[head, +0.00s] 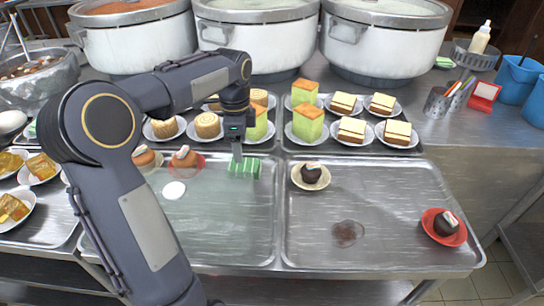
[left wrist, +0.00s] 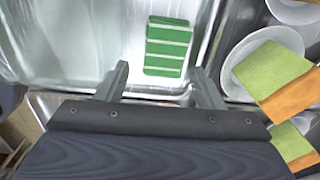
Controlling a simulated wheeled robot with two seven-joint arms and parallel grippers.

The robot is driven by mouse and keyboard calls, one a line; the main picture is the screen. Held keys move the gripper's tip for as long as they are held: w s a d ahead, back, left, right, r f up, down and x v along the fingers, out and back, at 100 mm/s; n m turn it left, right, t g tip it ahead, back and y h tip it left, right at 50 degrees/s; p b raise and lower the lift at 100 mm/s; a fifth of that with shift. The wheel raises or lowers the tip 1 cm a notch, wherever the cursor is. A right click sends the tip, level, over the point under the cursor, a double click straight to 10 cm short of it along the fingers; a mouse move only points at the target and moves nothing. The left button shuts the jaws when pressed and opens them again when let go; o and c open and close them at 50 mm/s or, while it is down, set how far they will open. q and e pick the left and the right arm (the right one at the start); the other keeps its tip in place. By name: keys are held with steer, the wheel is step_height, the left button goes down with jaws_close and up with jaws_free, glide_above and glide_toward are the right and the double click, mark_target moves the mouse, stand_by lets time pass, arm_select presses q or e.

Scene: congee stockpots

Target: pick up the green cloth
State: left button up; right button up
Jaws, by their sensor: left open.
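The green cloth (head: 244,168) is a small folded block with pale stripes. It lies at the back right of the left metal tray, and it also shows in the left wrist view (left wrist: 167,44). My left gripper (head: 237,156) is just above the cloth in the head view. In the left wrist view my left gripper (left wrist: 160,70) is open, its two fingers apart and the cloth showing between and beyond their tips. Nothing is held. Whether the fingers touch the cloth cannot be told. My right gripper is not in view.
Plates of green cake (head: 307,125) and rolls (head: 208,125) stand close behind the cloth. The left tray (head: 225,235) is mostly bare, with a white spot (head: 174,190). The right tray (head: 385,200) holds dark cakes (head: 311,172) and a brown stain (head: 346,233). Large stockpots (head: 255,40) line the back.

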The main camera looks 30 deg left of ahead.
mark_target(245, 164)
arm_select(q)
steer(key=shift+w+a+f, duration=0.15)
steer(key=shift+w+f, duration=0.3)
steer(key=shift+w, duration=0.15)
steer(key=shift+w+f, duration=0.1)
steer(key=shift+f, duration=0.25)
step_height(245, 164, down, 7)
steer(key=shift+r+b, duration=0.2)
steer(key=shift+b, duration=0.45)
steer(key=shift+d, duration=0.2)
steer(key=c, duration=0.6)
